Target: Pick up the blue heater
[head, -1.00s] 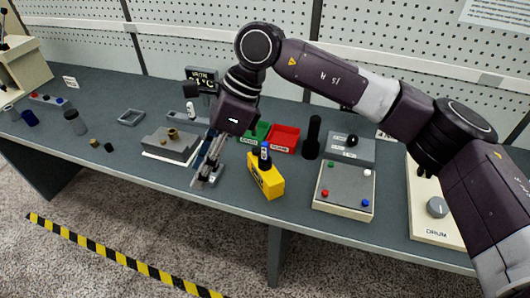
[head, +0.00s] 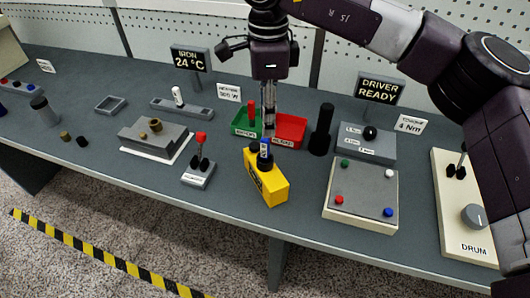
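A small blue-topped piece (head: 264,150) stands upright at the rear of a yellow block (head: 269,185) with dark round parts; it is the blue thing nearest my gripper, but I cannot tell for sure that it is the heater. My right gripper (head: 268,128) points down from above, just behind the blue top, near the join of the green and red bins. Its fingers look close together, seen edge-on, and I cannot tell whether they are apart or touch the blue piece. My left gripper is not in view.
A green bin (head: 243,131) and red bin (head: 291,127) stand behind the block. A black post (head: 321,132) and button panel (head: 362,190) are to the right. A red-knobbed stand (head: 199,173) and grey fixture (head: 152,138) are to the left. The front-left table is clear.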

